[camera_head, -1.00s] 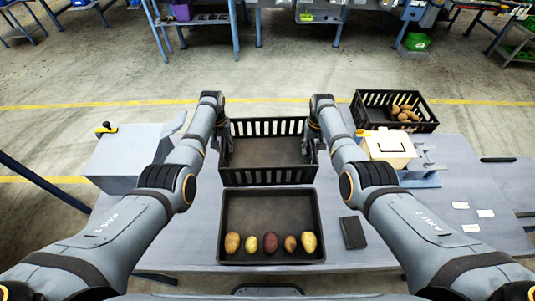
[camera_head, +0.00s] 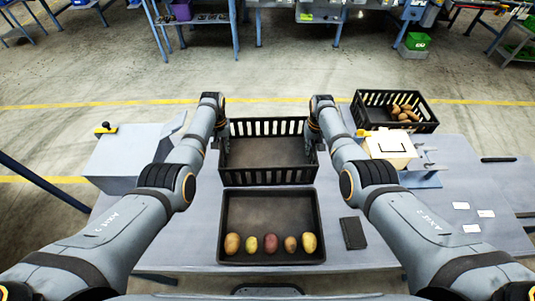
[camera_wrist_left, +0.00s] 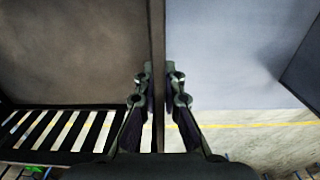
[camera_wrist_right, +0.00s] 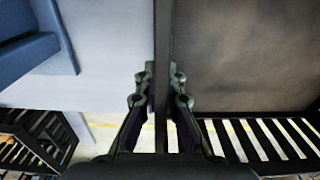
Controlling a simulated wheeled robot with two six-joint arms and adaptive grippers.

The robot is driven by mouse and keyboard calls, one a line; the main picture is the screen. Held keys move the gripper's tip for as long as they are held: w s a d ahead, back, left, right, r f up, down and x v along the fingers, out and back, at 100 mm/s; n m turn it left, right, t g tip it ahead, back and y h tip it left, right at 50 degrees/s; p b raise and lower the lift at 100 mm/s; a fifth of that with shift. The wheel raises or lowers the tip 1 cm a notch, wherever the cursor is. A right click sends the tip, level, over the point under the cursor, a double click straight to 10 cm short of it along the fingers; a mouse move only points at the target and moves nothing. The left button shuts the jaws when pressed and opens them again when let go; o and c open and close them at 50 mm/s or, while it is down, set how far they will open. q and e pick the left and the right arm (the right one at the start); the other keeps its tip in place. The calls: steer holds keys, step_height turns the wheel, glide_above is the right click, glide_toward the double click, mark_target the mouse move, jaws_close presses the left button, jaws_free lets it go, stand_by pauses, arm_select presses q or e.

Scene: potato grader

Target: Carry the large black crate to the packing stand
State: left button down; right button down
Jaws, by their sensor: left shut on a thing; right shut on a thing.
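The large black crate (camera_head: 266,154) is empty, upright and level at the middle of the table's far edge, with slatted walls. My left gripper (camera_head: 222,138) is shut on its left wall; the left wrist view shows the fingers (camera_wrist_left: 159,85) on both sides of the rim. My right gripper (camera_head: 314,136) is shut on its right wall, and the right wrist view shows those fingers (camera_wrist_right: 163,80) across the rim too. Whether the crate rests on the table or hangs just above it I cannot tell. I cannot make out which thing is the packing stand.
A black tray (camera_head: 270,207) with several potatoes lies in front of the crate on the table (camera_head: 180,238). A dark block (camera_head: 353,233) is right of it. A second black crate (camera_head: 367,119) with potatoes and a cream-topped device (camera_head: 389,145) stand at right. A grey box (camera_head: 118,160) is at left.

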mark_target(222, 139)
arm_select(q)
steer(key=shift+r, duration=0.1)
arm_select(e)
steer(key=shift+r, duration=0.1)
